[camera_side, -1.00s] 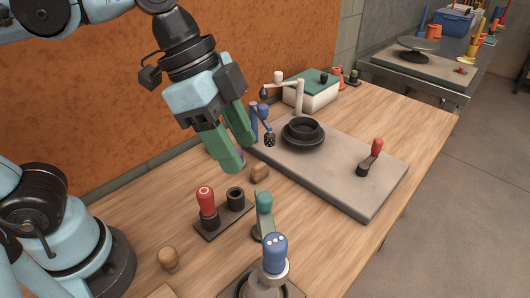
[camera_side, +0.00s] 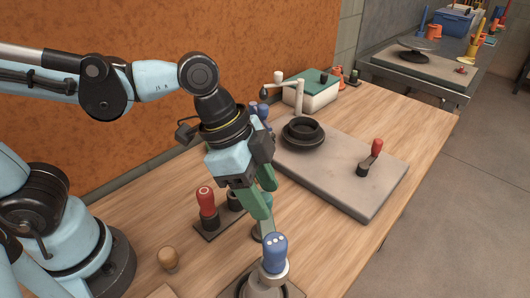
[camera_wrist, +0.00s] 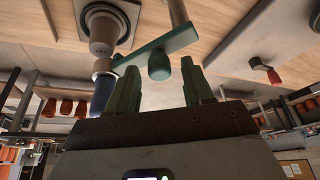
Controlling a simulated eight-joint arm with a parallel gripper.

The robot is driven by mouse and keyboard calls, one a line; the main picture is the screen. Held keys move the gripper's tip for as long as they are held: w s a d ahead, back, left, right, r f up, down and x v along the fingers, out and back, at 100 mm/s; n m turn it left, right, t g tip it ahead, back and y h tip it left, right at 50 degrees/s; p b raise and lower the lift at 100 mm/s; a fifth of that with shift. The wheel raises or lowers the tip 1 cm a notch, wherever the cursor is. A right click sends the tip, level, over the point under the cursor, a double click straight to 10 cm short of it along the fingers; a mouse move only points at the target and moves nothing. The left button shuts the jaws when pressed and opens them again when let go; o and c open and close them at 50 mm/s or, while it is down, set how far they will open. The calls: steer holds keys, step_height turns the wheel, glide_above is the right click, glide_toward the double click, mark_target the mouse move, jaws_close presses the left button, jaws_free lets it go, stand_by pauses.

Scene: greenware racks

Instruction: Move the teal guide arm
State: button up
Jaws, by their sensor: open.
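The teal guide arm shows in the wrist view as a flat teal bar (camera_wrist: 185,38) with a rounded teal knob (camera_wrist: 159,65) on it. A pale post meets the bar. In the side view only a small part of the guide arm (camera_side: 267,229) shows below my fingers; its knob is hidden there. My gripper (camera_side: 264,202) is open, with green fingers pointing down over the guide arm. In the wrist view the knob appears between the two fingertips of my gripper (camera_wrist: 160,68). I cannot tell whether they touch it.
A blue-topped handle (camera_side: 275,252) with white dots stands close in front. A red knob (camera_side: 206,201) on a dark base is to the left, with a wooden knob (camera_side: 168,259) nearer. A grey slab (camera_side: 345,185) with a black ring (camera_side: 303,137) and red-handled lever (camera_side: 376,148) lies right.

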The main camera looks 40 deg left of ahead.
jaws_close()
steer(key=shift+w+n, duration=0.1)
steer(key=shift+n, duration=0.3)
stand_by(0.4)
steer(key=shift+w+d+n+t+y, duration=0.25)
steer(key=shift+n+t+y, duration=0.1)
steer(key=shift+n, duration=0.65)
steer(key=shift+w+d+n+t+y, duration=0.25)
steer(key=shift+n+t+y, duration=0.1)
steer(key=shift+n, duration=0.65)
steer(key=shift+w+a+n+y, duration=0.2)
steer(key=shift+w+n+y, duration=0.6)
steer(key=shift+n, duration=1.75)
steer(key=shift+w+a+n+y, duration=0.15)
steer(key=shift+w+n+y, duration=0.6)
steer(key=shift+n, duration=1.75)
steer(key=shift+w+a+n+y, duration=0.3)
steer(key=shift+n+y, duration=0.85)
steer(key=shift+n, duration=1.4)
steer(key=shift+w+n, duration=0.15)
steer(key=shift+n, duration=0.15)
